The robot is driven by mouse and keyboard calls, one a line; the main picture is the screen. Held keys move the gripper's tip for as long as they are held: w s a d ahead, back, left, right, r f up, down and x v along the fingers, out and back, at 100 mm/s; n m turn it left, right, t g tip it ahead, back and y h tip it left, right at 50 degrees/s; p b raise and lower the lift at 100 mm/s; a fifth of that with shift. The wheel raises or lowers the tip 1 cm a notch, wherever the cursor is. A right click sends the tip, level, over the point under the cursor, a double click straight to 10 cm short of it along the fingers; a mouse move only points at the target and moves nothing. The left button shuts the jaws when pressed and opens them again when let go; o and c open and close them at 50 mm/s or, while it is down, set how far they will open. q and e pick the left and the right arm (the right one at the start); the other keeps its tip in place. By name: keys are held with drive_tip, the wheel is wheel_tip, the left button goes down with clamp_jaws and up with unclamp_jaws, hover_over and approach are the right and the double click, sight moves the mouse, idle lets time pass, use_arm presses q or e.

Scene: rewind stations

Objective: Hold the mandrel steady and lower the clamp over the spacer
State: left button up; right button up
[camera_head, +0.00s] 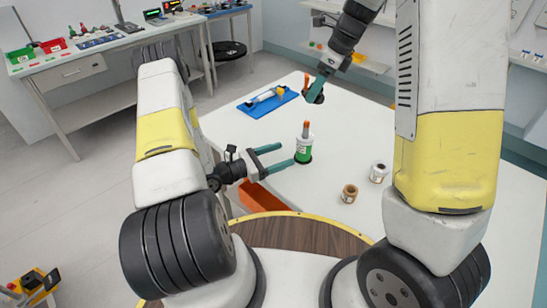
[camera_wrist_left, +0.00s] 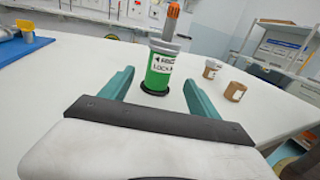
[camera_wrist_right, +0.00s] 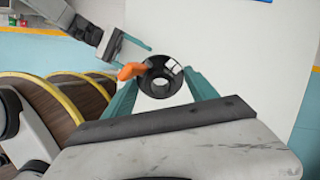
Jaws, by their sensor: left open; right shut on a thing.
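A green, labelled cylinder (camera_head: 304,153) stands upright on a dark disc on the white table, with a grey top and an orange-tipped rod (camera_head: 306,128), apparently the mandrel. It also shows in the left wrist view (camera_wrist_left: 159,72). I cannot tell which part is the spacer. My right gripper (camera_head: 318,88) is shut on the clamp, a black ring (camera_wrist_right: 179,75) with an orange lever (camera_wrist_right: 130,72). It is held in the air, higher than and apart from the cylinder.
A brown jar (camera_head: 349,193) and a white-rimmed jar (camera_head: 379,172) stand right of the cylinder. A blue mat (camera_head: 254,110) with a white-and-yellow item lies at the back left of the table. An orange bin (camera_head: 262,196) is below the near edge. The table's right part is clear.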

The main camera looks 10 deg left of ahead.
sight(298, 149)
use_arm(q)
drive_tip(key=x, duration=0.9)
drive_tip(key=shift+w+d, duration=0.1)
drive_tip(key=shift+d, duration=0.05)
clamp_jaws()
use_arm(e)
drive_tip(key=shift+s+a+f+n+g+h, duration=0.1)
drive_tip(key=shift+a+f+n+g+h, duration=0.2)
drive_tip(key=shift+a+f+n+h, duration=0.35)
drive_tip(key=shift+a+n+h, duration=0.3)
drive_tip(key=shift+n+h, duration=0.25)
drive_tip(key=shift+h, duration=0.7)
